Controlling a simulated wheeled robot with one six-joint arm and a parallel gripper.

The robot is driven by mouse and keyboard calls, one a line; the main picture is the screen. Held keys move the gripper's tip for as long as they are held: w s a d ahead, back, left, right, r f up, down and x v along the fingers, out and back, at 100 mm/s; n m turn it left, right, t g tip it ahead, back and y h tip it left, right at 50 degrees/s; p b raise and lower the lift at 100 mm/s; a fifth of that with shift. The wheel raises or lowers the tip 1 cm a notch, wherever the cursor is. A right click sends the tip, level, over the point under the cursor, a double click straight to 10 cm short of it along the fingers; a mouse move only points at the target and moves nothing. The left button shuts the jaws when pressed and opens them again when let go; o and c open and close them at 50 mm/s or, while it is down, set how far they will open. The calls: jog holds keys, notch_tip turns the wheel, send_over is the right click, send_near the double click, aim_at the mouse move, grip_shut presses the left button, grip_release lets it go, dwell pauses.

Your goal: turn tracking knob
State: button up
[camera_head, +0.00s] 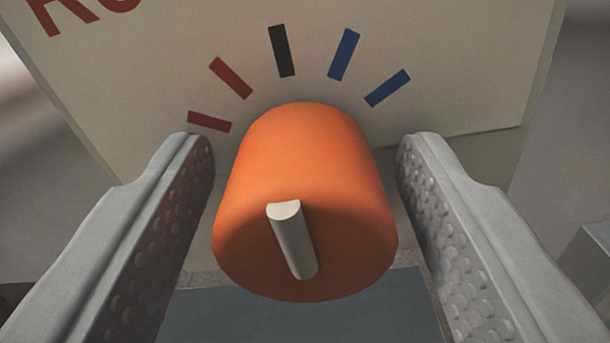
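The tracking knob (305,160) is an orange cylinder standing out from a pale panel (430,90). A raised white pointer bar (293,240) on its front face leans slightly, its upper end to the left. Coloured marks arc above the knob: red ones (230,77) at left, a black one (281,50) near the middle, blue ones (344,54) at right. My gripper (305,150) is open, with one grey studded finger on each side of the knob. A gap shows between each finger and the knob, so neither appears to touch it.
Large red letters (75,12) are partly visible at the panel's top left. A dark grey surface (300,318) lies below the knob. A grey block edge (592,255) shows at the far right.

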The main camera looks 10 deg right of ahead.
jog(key=c, duration=0.8)
jog(key=shift+o, duration=0.2)
jog(key=shift+n, duration=0.4)
jog(key=n, duration=0.5)
jog(key=shift+n, duration=0.3)
jog(key=n, duration=0.5)
jog(key=shift+a, duration=0.1)
jog(key=shift+f+n, duration=0.1)
jog(key=shift+n, duration=0.2)
jog(key=o, duration=1)
